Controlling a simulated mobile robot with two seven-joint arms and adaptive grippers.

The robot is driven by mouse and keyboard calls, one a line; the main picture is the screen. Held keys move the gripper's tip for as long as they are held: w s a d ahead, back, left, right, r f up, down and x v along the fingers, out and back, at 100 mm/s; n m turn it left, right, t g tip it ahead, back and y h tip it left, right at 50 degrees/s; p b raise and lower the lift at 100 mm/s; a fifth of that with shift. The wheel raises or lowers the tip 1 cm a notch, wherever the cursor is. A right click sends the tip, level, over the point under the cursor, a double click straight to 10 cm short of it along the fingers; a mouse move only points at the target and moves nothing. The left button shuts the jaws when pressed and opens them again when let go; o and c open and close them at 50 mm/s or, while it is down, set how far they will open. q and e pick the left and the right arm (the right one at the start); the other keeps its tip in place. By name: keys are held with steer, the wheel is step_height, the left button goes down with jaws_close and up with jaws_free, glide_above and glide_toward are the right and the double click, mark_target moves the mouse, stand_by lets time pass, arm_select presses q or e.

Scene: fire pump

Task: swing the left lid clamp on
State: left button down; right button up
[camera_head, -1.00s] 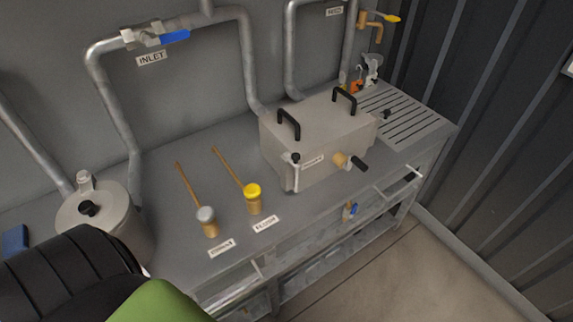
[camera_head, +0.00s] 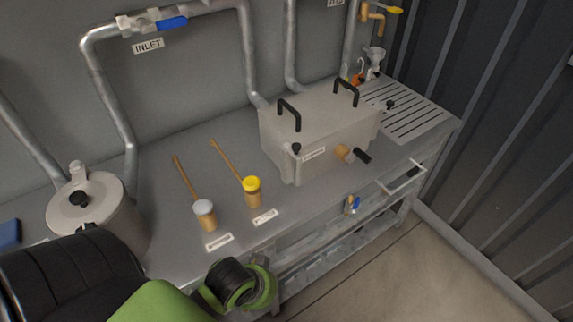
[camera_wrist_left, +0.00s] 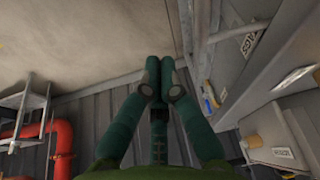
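The grey metal box (camera_head: 320,140) stands on the bench with a lid carrying two black handles. The left lid clamp (camera_head: 296,150), with a black knob, is at the box's front left corner. I cannot tell from here whether it bears on the lid. My left arm comes in at the bottom left, and its black and green wrist part (camera_head: 235,285) is in front of the bench, well apart from the clamp. In the left wrist view the dark green fingers of my left gripper (camera_wrist_left: 160,75) are together, with nothing seen between them. My right gripper is out of view.
A brass fitting with a black handle (camera_head: 352,154) sticks out of the box front. White-topped (camera_head: 204,213) and yellow-topped (camera_head: 252,190) brass parts stand on the bench (camera_head: 230,150). A round pot (camera_head: 95,215) is at left. A blue-handled valve (camera_head: 351,205) sits below the front edge.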

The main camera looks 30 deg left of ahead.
arm_select(q)
steer(key=w+a+r+t+h, duration=0.1)
steer(key=w+a+r+t, duration=0.2)
steer(key=r, duration=0.4)
steer(key=w+a+r+t+h, duration=0.1)
steer(key=a+r+t, duration=0.3)
steer(key=r, duration=0.4)
steer(key=w+a+r+t+h, duration=0.1)
steer(key=w+a+r+t, duration=0.3)
steer(key=a+r, duration=0.2)
steer(key=shift+w+r+m, duration=0.3)
steer(key=shift+r+m, duration=0.1)
steer(key=shift+r, duration=0.35)
steer(key=shift+w, duration=0.1)
steer(key=p, duration=0.4)
glide_toward(296, 149)
steer(key=x, duration=0.5)
steer(key=shift+w, duration=0.2)
steer(key=shift+x, duration=0.75)
steer(key=shift+f, duration=0.15)
